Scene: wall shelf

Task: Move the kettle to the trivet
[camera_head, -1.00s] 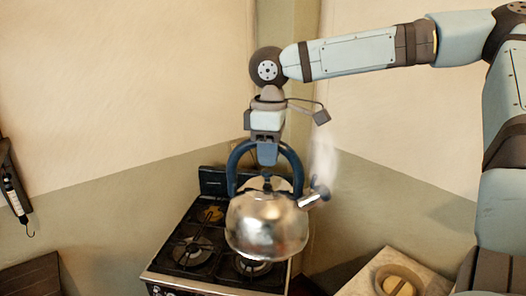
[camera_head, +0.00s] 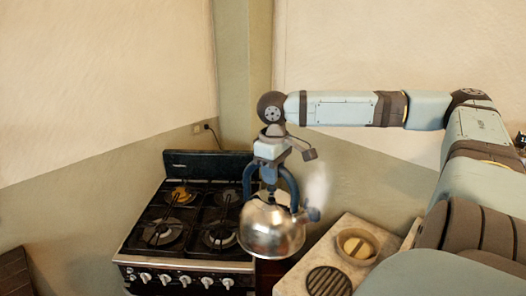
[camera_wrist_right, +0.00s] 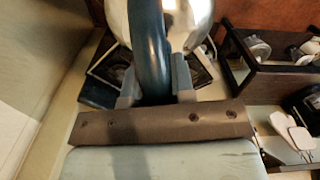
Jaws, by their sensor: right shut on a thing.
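The shiny steel kettle (camera_head: 271,231) has a blue arched handle and a spout toward the right, with pale steam above it. My right gripper (camera_head: 268,170) is shut on the top of the handle and holds the kettle up, by the stove's right front side. In the right wrist view the handle (camera_wrist_right: 149,45) sits between the fingers, with the kettle body (camera_wrist_right: 180,14) beyond. A dark round slatted trivet (camera_head: 328,281) lies on the pale counter, right of and nearer than the kettle. My left gripper is not in view.
The black stove (camera_head: 190,262) with several burners stands left of the kettle. The pale counter (camera_head: 350,228) also bears a round bowl (camera_head: 357,246) with something yellowish inside, behind the trivet. In the right wrist view a dark shelf (camera_wrist_right: 270,80) holds cups.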

